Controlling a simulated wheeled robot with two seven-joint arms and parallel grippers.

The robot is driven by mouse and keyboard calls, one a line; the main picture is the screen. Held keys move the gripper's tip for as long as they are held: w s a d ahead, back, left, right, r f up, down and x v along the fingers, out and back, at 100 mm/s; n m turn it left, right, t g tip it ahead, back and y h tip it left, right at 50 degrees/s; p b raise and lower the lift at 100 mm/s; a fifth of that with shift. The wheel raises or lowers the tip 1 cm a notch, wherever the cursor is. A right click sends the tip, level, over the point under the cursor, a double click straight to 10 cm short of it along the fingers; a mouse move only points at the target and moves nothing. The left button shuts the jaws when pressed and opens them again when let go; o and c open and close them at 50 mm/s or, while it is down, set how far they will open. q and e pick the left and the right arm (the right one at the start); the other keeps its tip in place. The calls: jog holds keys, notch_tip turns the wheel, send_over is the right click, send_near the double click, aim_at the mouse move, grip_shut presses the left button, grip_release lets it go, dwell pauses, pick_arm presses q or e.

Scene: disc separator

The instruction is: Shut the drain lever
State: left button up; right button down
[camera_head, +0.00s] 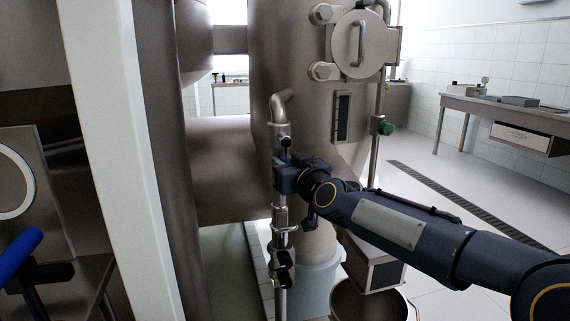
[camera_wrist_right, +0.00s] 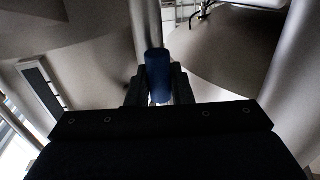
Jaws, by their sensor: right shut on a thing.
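The drain lever has a blue grip (camera_wrist_right: 157,75), which shows in the right wrist view between my two dark fingers, in front of a steel pipe. My right gripper (camera_head: 284,163) is at the thin vertical drain pipe (camera_head: 281,130) in front of the big steel vessel, and it is shut on the lever. The same gripper (camera_wrist_right: 157,88) shows at the centre of the right wrist view. In the head view the gripper hides most of the lever, so I cannot tell its angle. My left gripper is not in view.
The steel vessel (camera_head: 300,75) with a round hatch (camera_head: 358,45) stands behind the pipe. A bright blue handle (camera_head: 22,246) sticks out at the lower left. A metal bucket (camera_head: 369,306) stands below my right arm. A steel table (camera_head: 500,105) is at the far right.

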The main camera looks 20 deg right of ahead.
dwell(0.4)
jog(key=shift+a+m+b, duration=0.3)
jog(key=shift+m, duration=0.4)
jog(key=a+r+m+t+h, duration=0.2)
jog(key=a+r+m+h, duration=0.1)
jog(key=m, duration=1.5)
jog(key=shift+a+r+m+t, duration=0.3)
jog(key=shift+a+r+m, duration=0.1)
jog(key=shift+a+r, duration=0.55)
jog(key=shift+d+r, duration=0.15)
jog(key=shift+d, duration=0.05)
jog(key=c, duration=1.3)
grip_release()
jog(key=shift+c, duration=0.2)
